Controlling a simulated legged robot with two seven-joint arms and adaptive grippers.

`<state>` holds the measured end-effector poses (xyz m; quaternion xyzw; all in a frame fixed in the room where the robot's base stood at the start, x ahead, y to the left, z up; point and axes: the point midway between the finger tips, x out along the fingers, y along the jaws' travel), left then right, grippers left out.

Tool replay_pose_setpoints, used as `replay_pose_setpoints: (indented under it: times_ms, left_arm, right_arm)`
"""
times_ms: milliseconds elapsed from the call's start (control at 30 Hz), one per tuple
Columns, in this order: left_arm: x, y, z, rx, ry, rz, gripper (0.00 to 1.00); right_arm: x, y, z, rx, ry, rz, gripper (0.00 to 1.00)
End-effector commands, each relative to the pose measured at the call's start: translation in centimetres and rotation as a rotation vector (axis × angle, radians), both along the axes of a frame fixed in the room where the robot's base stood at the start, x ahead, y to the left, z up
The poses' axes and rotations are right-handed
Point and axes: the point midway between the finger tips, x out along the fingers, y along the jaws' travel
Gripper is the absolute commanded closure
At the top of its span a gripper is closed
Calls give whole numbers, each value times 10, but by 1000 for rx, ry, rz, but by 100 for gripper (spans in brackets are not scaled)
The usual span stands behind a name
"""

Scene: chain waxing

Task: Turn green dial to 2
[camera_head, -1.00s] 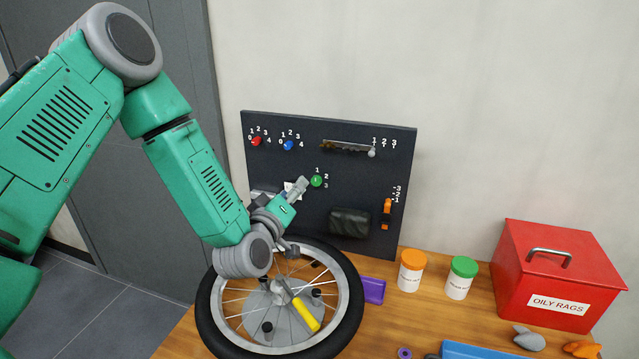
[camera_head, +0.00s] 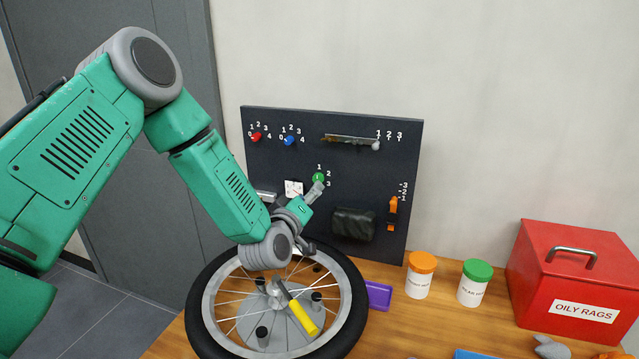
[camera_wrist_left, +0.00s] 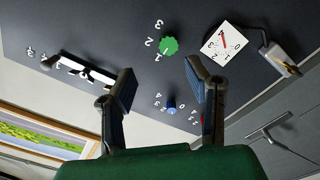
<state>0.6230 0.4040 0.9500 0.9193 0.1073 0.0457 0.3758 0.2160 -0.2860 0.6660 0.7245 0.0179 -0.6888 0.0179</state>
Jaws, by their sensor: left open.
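The green dial (camera_head: 319,177) sits on the dark upright panel (camera_head: 270,210), with the numbers 1, 2 and 3 around its right side. It also shows in the left wrist view (camera_wrist_left: 169,46), upper middle. My left gripper (camera_head: 316,187) is at the dial's lower edge in the head view. In the left wrist view my two fingers (camera_wrist_left: 161,82) are spread wide and empty, with the dial beyond and between them; contact cannot be told. Which number the dial points to is too small to tell. My right gripper is out of view.
A white gauge card with a red needle (camera_wrist_left: 223,44) is beside the dial. Red (camera_head: 256,136) and blue (camera_head: 289,140) knobs are above left, an orange switch (camera_head: 393,205) lower right. A bicycle wheel (camera_head: 355,300) lies below my left arm. Jars and a red box (camera_head: 565,270) stand right.

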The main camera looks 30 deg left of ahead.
Motion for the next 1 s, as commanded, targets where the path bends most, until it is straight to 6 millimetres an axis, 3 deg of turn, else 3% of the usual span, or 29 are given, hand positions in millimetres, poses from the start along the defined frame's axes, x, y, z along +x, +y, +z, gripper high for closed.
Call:
replay_pose_setpoints:
  times_ms: [200,400,800,833,933,1000]
  left_arm:
    - [44,17,-3,-3,-1,4,56]
    - [69,20,-2,-2,0,3,56]
    - [78,20,-1,0,1,1,56]
    - [78,21,-1,-1,1,1,60]
    - [77,22,-2,-3,1,1,95]
    - [78,22,-1,-3,0,1,100]
  right_arm:
    - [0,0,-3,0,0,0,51]
    - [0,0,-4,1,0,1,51]
    - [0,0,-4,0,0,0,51]
    - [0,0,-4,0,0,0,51]
    - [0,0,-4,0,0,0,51]
    - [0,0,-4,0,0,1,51]
